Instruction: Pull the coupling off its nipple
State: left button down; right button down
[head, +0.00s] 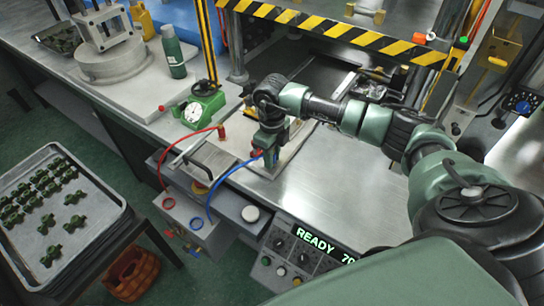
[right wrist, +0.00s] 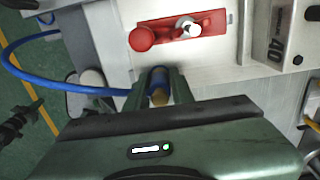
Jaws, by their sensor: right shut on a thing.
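My right gripper (head: 268,148) is low over the metal worktop in the head view. In the right wrist view, the right gripper (right wrist: 158,88) is shut on a blue coupling (right wrist: 157,74) with a brass-coloured end. A blue hose (right wrist: 62,91) runs to the coupling from the left; in the head view the blue hose (head: 210,203) curves to a blue-ringed port. A bare silver nipple (right wrist: 188,28) stands on a red block (right wrist: 212,24), apart from the coupling in the right wrist picture. My left gripper is not in view.
A red hose (head: 190,137) and a green dial gauge (head: 204,105) are left of the gripper. A red round knob (right wrist: 142,38) is beside the nipple. A control panel (head: 295,258) reading READY is in front. The worktop right of the gripper is clear.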

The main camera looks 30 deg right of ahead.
jog(key=shift+r, duration=0.1)
dwell(0.8)
jog(key=shift+r+p, duration=1.95)
jog(key=shift+r, duration=1)
